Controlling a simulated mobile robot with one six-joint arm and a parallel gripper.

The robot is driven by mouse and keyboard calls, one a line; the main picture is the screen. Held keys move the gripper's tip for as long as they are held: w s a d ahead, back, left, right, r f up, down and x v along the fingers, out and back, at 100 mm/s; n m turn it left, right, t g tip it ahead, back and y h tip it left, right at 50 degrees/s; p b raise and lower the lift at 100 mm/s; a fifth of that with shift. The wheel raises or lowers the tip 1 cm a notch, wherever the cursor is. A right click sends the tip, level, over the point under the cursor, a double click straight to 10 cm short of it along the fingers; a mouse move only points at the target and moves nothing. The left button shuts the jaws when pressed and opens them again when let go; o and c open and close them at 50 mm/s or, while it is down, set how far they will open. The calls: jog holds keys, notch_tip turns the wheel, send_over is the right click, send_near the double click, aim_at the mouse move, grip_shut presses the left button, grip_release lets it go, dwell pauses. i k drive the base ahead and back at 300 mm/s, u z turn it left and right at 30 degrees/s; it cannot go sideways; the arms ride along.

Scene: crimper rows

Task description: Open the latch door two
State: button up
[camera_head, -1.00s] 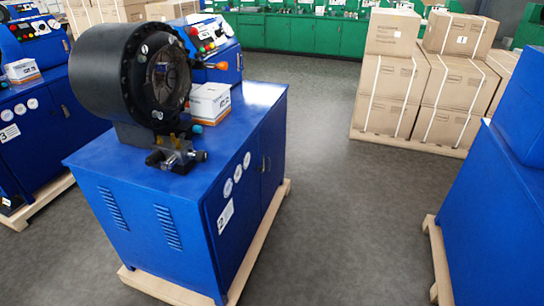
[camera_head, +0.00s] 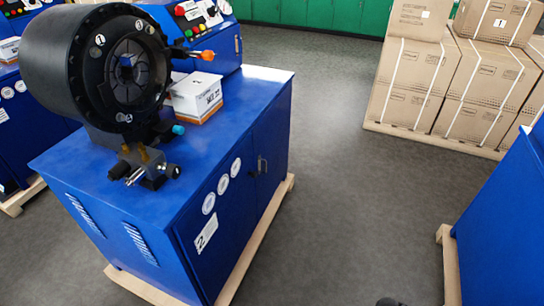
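The blue crimper cabinet (camera_head: 105,184) stands at the left centre on a wooden pallet. A dark latch handle (camera_head: 262,165) sits farther back on that side, by a vertical seam, and the doors look shut. A small dark shape at the bottom edge (camera_head: 390,302) may be part of my arm; my gripper cannot be made out.
A black crimping head (camera_head: 60,62) and a white box (camera_head: 197,97) are on the cabinet top. Stacked cartons (camera_head: 480,75) stand at the back right. Another blue cabinet (camera_head: 505,225) is at the right. Grey floor (camera_head: 350,220) between is clear.

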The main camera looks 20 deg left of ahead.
aim_at(270, 134)
jog(key=i, duration=0.9)
jog(key=u, duration=0.05)
jog(key=k, duration=0.2)
jog(key=u, duration=3)
